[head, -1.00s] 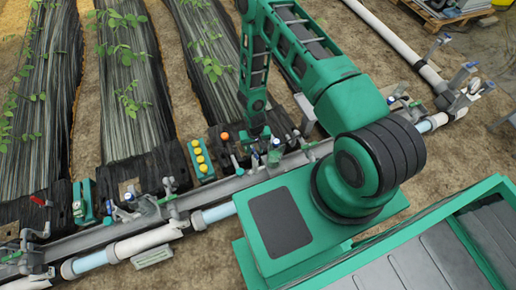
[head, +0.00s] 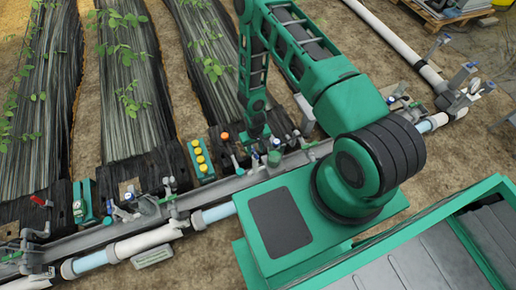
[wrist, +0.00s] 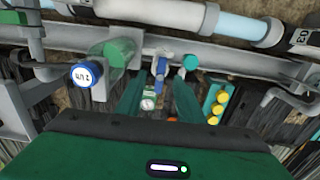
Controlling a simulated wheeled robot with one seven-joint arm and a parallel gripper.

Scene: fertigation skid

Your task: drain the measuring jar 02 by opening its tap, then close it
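My gripper (wrist: 158,98) points down at the pipe rail, its two green fingers apart. A small blue tap handle (wrist: 160,68) shows in the gap between them, near the fingertips; I cannot tell whether they touch it. A teal-capped fitting (wrist: 190,62) is just right of the tap. In the head view my gripper (head: 257,132) is above the rail, beside a green cylinder (head: 274,158).
A green box with yellow buttons (wrist: 217,104) is close to the right finger; it also shows in the head view (head: 201,160). A grey rail (head: 90,238) and white pipe (head: 148,240) run along the front.

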